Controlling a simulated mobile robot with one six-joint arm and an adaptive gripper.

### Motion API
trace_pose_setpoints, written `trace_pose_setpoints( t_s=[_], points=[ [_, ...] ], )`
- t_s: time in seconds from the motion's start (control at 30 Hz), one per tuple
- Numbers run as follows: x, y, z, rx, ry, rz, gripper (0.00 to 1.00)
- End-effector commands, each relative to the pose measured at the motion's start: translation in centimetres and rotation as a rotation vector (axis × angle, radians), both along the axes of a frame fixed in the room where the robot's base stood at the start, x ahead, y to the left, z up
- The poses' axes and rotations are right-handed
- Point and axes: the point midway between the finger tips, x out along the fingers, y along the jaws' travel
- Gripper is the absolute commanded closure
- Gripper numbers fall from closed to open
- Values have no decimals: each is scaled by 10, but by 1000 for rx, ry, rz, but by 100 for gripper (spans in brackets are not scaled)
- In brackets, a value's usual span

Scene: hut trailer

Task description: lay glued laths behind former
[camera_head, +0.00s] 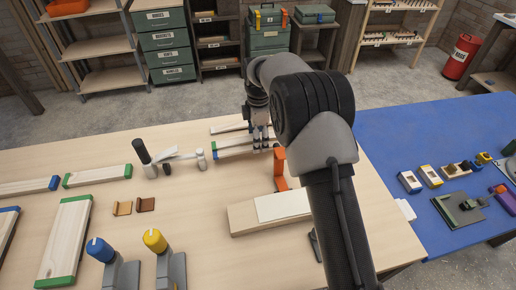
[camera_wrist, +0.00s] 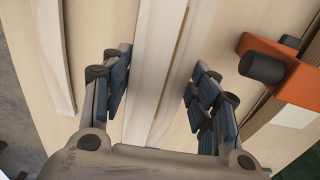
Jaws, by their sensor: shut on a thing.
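My gripper (camera_head: 260,132) is over the far side of the pale wooden table, partly hidden by my arm in the head view. In the wrist view my gripper (camera_wrist: 160,78) has its dark fingers on either side of a long pale wooden lath (camera_wrist: 160,35), shut on it. Pale strips with green and blue ends (camera_head: 232,144) lie beside and under the gripper. Which piece is the former I cannot tell. A wooden block with a pale top (camera_head: 245,217) lies nearer me, partly behind my arm. An orange clamp-like piece (camera_head: 280,170) stands close by; it also shows in the wrist view (camera_wrist: 282,82).
Green-ended boards (camera_head: 65,238) (camera_head: 97,175) and a blue-ended board (camera_head: 28,187) lie at left. Blue-topped (camera_head: 103,252) and yellow-topped (camera_head: 156,243) tools stand in front. A black-handled tool (camera_head: 143,152) stands near the gripper. A blue table (camera_head: 420,135) with small items adjoins at right.

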Motion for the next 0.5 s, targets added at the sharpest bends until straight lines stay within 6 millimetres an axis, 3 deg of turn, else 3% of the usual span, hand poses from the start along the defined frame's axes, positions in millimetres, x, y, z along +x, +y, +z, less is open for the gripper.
trace_pose_setpoints(
  t_s=[0.2, 0.5],
  points=[
    [-1, 0, -41, -1, 3, 0, 71],
    [0, 0, -44, 0, 1, 0, 71]
  ],
)
